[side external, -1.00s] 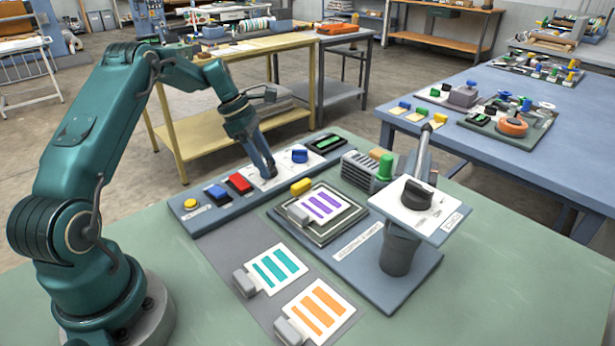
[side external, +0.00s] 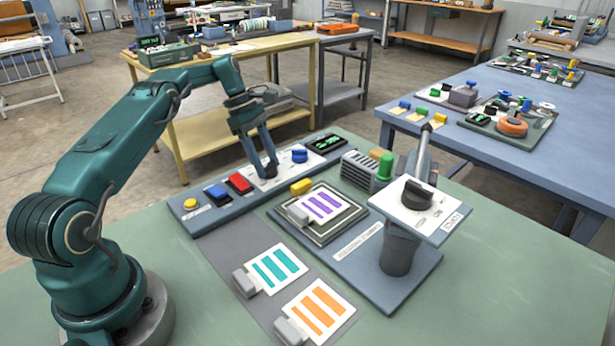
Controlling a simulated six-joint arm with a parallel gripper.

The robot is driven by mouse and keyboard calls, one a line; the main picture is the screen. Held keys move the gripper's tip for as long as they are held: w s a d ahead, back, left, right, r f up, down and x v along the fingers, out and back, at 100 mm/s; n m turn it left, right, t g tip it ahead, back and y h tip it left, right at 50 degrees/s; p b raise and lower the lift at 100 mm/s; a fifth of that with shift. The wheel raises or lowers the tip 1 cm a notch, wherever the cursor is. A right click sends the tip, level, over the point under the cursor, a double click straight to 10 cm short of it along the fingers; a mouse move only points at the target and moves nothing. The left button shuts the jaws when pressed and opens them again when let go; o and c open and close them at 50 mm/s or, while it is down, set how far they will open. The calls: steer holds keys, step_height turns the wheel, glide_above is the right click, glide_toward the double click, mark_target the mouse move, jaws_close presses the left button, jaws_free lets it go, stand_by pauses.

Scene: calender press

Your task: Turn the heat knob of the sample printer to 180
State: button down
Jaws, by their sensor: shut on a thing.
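The sample printer's long blue-grey control strip (side external: 213,223) runs across the bench, with a white dial plate (side external: 285,172) in its middle. My gripper (side external: 269,171) reaches down onto the left part of this plate. Its two dark fingers show side by side and are shut on the heat knob, which they almost wholly hide. A blue knob (side external: 299,156) stands free just right of the gripper. A black display with green digits (side external: 325,143) sits at the strip's right end; its figures are too small to read. The dial marks cannot be read either.
Left of my gripper are a red switch (side external: 239,183), a blue switch (side external: 216,193) and a yellow button (side external: 190,203). In front lie a framed purple-striped sample (side external: 322,205), teal (side external: 278,268) and orange (side external: 319,308) samples. A tilted plate with a black knob (side external: 417,195) stands right.

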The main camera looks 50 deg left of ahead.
stand_by(0.3)
steer(key=shift+c, duration=1.6)
jaws_free()
steer(key=shift+n, duration=0.6)
